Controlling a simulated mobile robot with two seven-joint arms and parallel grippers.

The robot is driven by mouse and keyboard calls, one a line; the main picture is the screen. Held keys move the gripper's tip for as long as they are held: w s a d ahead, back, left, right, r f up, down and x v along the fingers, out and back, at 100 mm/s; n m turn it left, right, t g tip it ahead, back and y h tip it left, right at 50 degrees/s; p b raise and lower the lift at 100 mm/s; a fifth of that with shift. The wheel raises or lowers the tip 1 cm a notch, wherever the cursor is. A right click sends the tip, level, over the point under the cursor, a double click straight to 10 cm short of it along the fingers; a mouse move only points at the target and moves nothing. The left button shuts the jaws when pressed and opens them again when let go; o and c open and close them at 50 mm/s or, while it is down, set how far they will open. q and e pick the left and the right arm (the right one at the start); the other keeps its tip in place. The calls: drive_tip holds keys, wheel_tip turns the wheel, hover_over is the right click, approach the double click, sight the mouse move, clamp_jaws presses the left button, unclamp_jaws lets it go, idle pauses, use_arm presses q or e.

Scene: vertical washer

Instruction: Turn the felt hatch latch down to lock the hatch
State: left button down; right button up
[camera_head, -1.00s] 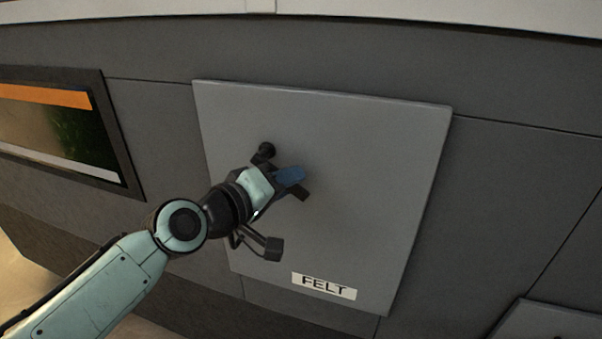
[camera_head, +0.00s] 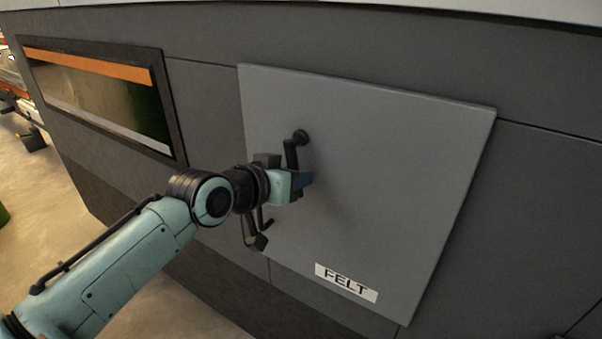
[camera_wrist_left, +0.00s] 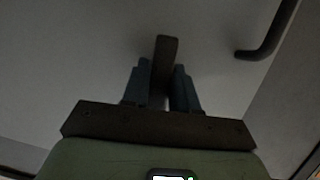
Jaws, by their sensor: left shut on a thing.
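The grey felt hatch (camera_head: 410,180), labelled FELT (camera_head: 346,283), lies flush against the machine's wall. Its black latch (camera_head: 292,153) hangs from a round pivot at the hatch's upper left and points mostly downward. The latch's lower part is hidden by my gripper. My left gripper (camera_head: 303,179) comes from the left and is shut on the latch, its blue-grey fingers close to the hatch face. In the left wrist view, the dark latch bar (camera_wrist_left: 166,60) stands between the two fingers. My right gripper is not in view.
A window (camera_head: 100,95) with an orange strip is set in the wall left of the hatch. In the left wrist view, a dark bent bar (camera_wrist_left: 268,38) shows at the upper right. Open floor (camera_head: 45,190) lies at the left.

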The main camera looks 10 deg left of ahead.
use_arm(q)
drive_tip(key=shift+w+a+r+m+y, duration=0.1)
drive_tip(key=shift+a+m+y, duration=0.35)
drive_tip(key=shift+m, duration=0.15)
drive_tip(key=shift+a, duration=0.1)
drive_tip(key=c, duration=1)
unclamp_jaws()
drive_tip(key=shift+o, duration=0.2)
drive_tip(key=v, duration=1.3)
drive_tip(key=shift+s+b, duration=0.25)
drive_tip(key=shift+b, duration=0.2)
